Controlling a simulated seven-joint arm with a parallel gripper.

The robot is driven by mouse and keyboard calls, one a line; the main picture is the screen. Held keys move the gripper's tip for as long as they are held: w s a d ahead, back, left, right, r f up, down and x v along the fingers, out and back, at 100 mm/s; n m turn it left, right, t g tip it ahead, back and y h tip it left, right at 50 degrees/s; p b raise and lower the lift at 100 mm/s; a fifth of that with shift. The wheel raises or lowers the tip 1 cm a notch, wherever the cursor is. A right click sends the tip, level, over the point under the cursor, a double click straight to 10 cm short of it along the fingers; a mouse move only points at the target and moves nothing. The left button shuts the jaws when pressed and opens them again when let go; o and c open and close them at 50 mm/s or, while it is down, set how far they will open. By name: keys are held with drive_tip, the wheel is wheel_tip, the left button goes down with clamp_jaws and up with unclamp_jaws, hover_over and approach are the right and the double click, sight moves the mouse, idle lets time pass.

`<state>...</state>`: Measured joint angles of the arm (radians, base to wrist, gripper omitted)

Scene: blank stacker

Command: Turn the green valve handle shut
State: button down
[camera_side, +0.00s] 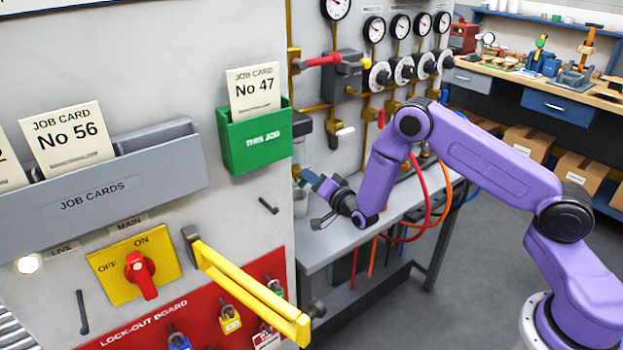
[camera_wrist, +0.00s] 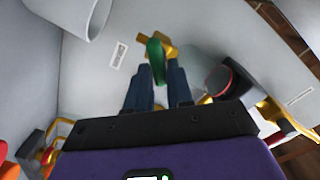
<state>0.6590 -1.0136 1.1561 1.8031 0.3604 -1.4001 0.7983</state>
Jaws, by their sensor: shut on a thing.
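The green valve handle (camera_wrist: 156,60) shows in the wrist view, its length running up the picture from between my fingers to a brass-yellow fitting (camera_wrist: 150,42). My gripper (camera_wrist: 159,78) has its two dark blue fingers on either side of the handle and is shut on it. In the side view my gripper (camera_side: 318,184) is low over the grey bench, close to the edge of the grey cabinet. The green handle cannot be made out there. The exact angle of the handle against its pipe is hard to tell.
The wrist view shows a pale cylinder (camera_wrist: 78,14) at upper left and a dark, red-rimmed round part (camera_wrist: 219,78) close right of my fingers. In the side view, a yellow door handle (camera_side: 250,290) juts out below my gripper. Gauges and brass pipes (camera_side: 366,130) line the wall.

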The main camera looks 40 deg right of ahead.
drive_tip(key=m, duration=0.7)
drive_tip(key=shift+d+f+m, duration=0.1)
drive_tip(key=shift+f+m, duration=0.3)
drive_tip(key=shift+m, duration=0.3)
drive_tip(key=c, duration=1.1)
unclamp_jaws()
drive_tip(key=s, duration=1.7)
drive_tip(key=shift+s, duration=0.25)
